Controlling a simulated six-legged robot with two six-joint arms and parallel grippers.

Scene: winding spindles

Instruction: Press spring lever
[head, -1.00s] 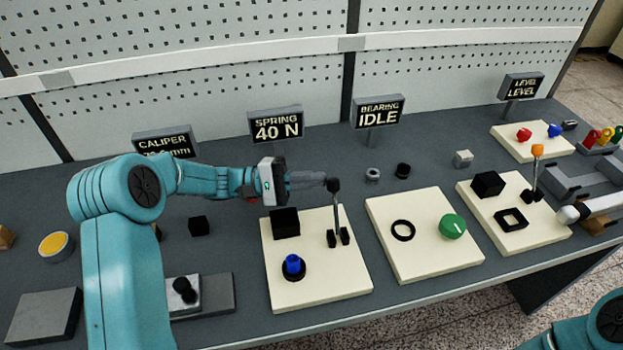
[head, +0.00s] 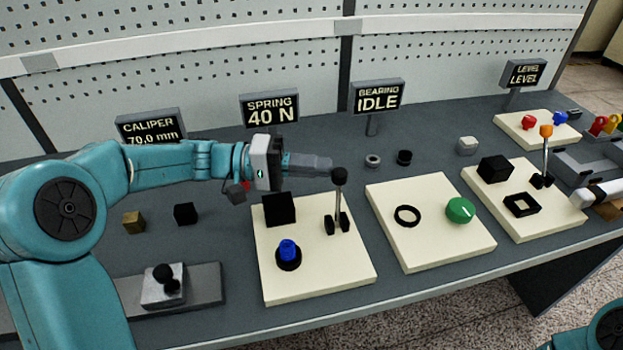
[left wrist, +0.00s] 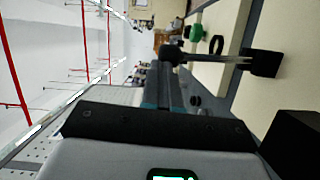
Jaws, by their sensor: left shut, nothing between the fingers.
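The spring lever has a black knob (head: 339,176) on a thin grey shaft (head: 338,206) and stands nearly upright on the cream spring board (head: 320,275). My left gripper (head: 328,164) is shut and empty, its fingertips just left of and slightly above the knob. I cannot tell whether they touch it. In the left wrist view the knob (left wrist: 169,54) shows just beyond the fingertips (left wrist: 170,75). The spring display (head: 269,110) reads 40 N.
The spring board also bears a black block (head: 279,209) and a blue knob (head: 288,249). The bearing board (head: 435,252) with a green dial (head: 460,210) lies to the right. A grey nut (head: 373,161) and a black ring (head: 404,157) lie behind it.

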